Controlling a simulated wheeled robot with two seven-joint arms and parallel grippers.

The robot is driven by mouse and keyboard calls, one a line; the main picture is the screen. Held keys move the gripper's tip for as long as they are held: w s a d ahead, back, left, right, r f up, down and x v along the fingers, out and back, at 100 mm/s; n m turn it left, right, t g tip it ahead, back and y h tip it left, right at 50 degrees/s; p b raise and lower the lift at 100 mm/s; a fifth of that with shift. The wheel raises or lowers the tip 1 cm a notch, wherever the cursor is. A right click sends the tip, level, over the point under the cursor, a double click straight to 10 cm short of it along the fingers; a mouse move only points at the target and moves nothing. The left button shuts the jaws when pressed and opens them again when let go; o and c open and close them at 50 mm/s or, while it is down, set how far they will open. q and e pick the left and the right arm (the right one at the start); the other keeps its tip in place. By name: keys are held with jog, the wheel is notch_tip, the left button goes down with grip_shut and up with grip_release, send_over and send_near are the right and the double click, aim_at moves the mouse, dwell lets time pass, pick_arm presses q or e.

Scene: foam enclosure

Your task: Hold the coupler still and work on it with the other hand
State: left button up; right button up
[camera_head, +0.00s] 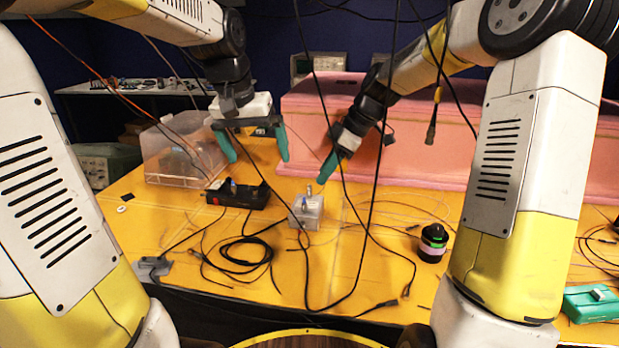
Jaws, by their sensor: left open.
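The coupler looks to be the small silver metal box (307,212) on the yellow table, with small metal posts on its top. My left gripper (258,160) is open and empty, its two teal fingers pointing down above the table, up and to the left of the silver box. My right gripper (324,181) reaches down from the upper right, its teal tip close above the top of the box. Its fingers overlap in this view, so its opening is hidden. I cannot tell whether the tip touches a post.
A black box (238,194) lies left of the coupler, below my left gripper. Black cables (245,252) coil in front, and some hang across the view. A clear plastic bin (180,155), a black round container (433,243) and a pink foam wall (480,150) stand around.

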pick_arm(q)
jog(key=w+d+f+g+y, duration=0.1)
jog(key=w+d+f, duration=0.25)
jog(key=w, duration=0.25)
jog(key=w+d+f+g, duration=0.1)
jog(key=w+d+f, duration=0.1)
jog(key=w+f, duration=0.3)
jog(key=g, duration=0.1)
send_over(309, 195)
jog(key=shift+m+y, duration=0.3)
notch_tip(309, 195, down, 7)
jog(key=shift+w+a+r, duration=0.1)
jog(key=shift+w+r, duration=0.05)
jog(key=shift+r, duration=0.05)
jog(key=shift+f, duration=0.3)
notch_tip(309, 195, down, 8)
jog(key=shift+r, duration=0.25)
